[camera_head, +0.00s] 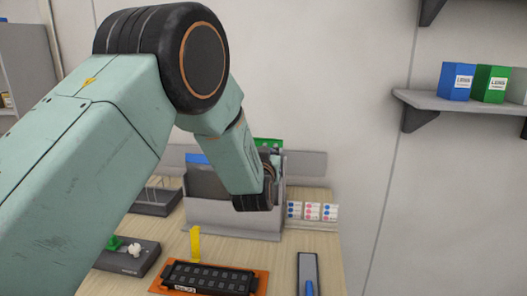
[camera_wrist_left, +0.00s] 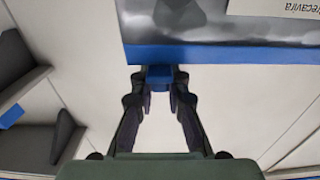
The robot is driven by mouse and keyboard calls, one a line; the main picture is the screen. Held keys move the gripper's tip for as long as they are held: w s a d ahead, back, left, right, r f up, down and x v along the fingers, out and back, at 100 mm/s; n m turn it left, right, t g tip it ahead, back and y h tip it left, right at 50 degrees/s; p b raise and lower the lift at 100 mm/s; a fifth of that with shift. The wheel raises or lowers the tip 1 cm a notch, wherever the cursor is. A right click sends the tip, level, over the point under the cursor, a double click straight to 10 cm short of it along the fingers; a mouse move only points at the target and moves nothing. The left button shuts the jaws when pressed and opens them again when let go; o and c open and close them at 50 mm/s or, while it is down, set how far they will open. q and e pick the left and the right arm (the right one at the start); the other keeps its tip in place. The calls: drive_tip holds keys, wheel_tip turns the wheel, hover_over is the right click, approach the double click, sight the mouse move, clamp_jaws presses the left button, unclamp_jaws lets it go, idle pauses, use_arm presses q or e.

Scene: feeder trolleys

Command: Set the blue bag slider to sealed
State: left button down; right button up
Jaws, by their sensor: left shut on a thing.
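The blue bag, a grey pouch with a blue top strip (camera_head: 197,158), stands in a grey holder (camera_head: 215,215) on the table, partly behind my left arm. In the left wrist view its blue strip (camera_wrist_left: 230,54) crosses the upper part. The blue slider (camera_wrist_left: 159,74) sits at the edge of that strip. My left gripper (camera_wrist_left: 160,88) is shut on the slider, with a dark finger on each side of it. In the head view the fingertips and slider are hidden behind my wrist. I cannot tell the slider's setting. My right gripper is not in view.
A green-topped item (camera_head: 267,143) stands behind my wrist. Small cards with coloured dots (camera_head: 312,211), an orange tray (camera_head: 257,283) with a dark block, a yellow tab (camera_head: 195,244) and a grey slide block (camera_head: 307,267) occupy the table. A shelf (camera_head: 430,100) holds boxes.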

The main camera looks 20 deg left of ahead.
use_arm(q)
drive_tip(key=shift+w+d+f, duration=0.1)
drive_tip(key=shift+w, duration=0.05)
drive_tip(key=shift+d, duration=0.3)
drive_tip(key=shift+a, duration=0.15)
drive_tip(key=c, duration=1.7)
unclamp_jaws()
drive_tip(key=o, duration=0.4)
drive_tip(key=v, duration=1.2)
drive_tip(key=shift+d, duration=0.2)
